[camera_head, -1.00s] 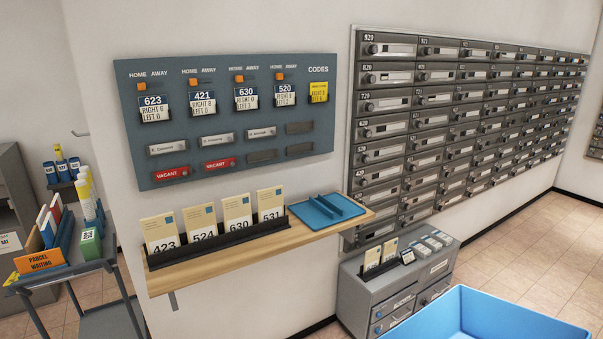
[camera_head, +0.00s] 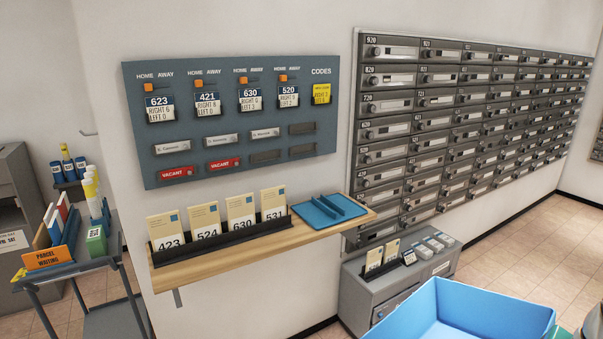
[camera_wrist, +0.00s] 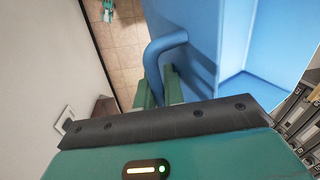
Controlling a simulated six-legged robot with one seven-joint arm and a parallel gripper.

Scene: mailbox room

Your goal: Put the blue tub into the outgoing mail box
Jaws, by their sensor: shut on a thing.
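The blue tub (camera_head: 462,312) is a large open box at the bottom right of the head view, in front of the grey cabinet. Its inside looks empty where it shows; its lower part is cut off. In the wrist view the tub (camera_wrist: 217,50) fills the upper right, with a curved blue handle (camera_wrist: 163,45) on its side. My gripper (camera_wrist: 158,92) is shut on this handle; the fingertips are partly hidden behind the wrist housing. A small teal part of my arm shows beside the tub in the head view. I cannot make out an outgoing mail box in these frames.
A wooden shelf (camera_head: 200,271) with numbered cards and a blue tray (camera_head: 330,211) juts from the wall. A grey cabinet (camera_head: 365,295) stands below the mailboxes (camera_head: 470,120). A cart (camera_head: 80,272) stands left. Tiled floor is clear at right.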

